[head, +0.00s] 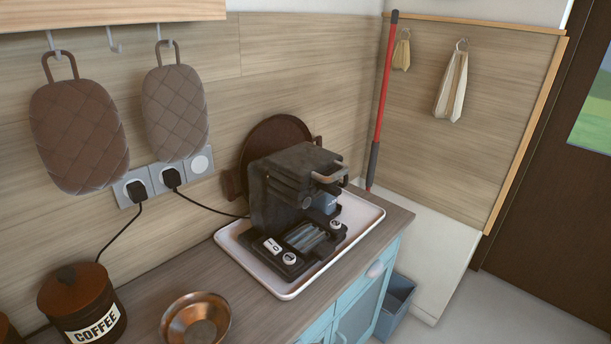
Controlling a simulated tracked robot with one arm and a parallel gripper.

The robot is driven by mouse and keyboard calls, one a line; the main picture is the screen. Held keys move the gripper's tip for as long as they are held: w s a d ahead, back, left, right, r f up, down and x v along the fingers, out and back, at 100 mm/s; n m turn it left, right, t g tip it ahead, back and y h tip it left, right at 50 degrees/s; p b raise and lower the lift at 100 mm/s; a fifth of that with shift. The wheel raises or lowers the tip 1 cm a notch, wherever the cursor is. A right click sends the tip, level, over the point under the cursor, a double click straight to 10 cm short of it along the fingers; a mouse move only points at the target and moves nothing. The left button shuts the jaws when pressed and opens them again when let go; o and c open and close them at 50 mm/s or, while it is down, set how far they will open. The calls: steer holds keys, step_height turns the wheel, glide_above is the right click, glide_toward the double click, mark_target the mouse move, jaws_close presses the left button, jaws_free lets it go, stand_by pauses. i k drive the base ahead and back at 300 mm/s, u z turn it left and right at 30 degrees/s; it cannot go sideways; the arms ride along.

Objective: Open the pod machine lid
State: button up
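The black pod machine (275,195) stands on a white tray (285,292) on the counter, in the middle of the head view. Its dark lid (300,160) lies flat across the top and looks closed. A light metal-looking handle (331,174) sticks out at the lid's front right edge. Under it is the pod outlet, with a drip tray and small round buttons at the base. My gripper is not in view, and nothing touches the machine.
A copper bowl (195,322) and a coffee canister (80,300) stand on the counter at the lower left. A round brown board (270,138) leans behind the machine. Plugs and a cord run along the wall. A red pole (384,100) stands behind. Floor is clear at right.

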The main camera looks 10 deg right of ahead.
mark_target(300, 165)
steer(key=u, duration=0.05)
steer(key=i, duration=1)
steer(key=z, duration=0.05)
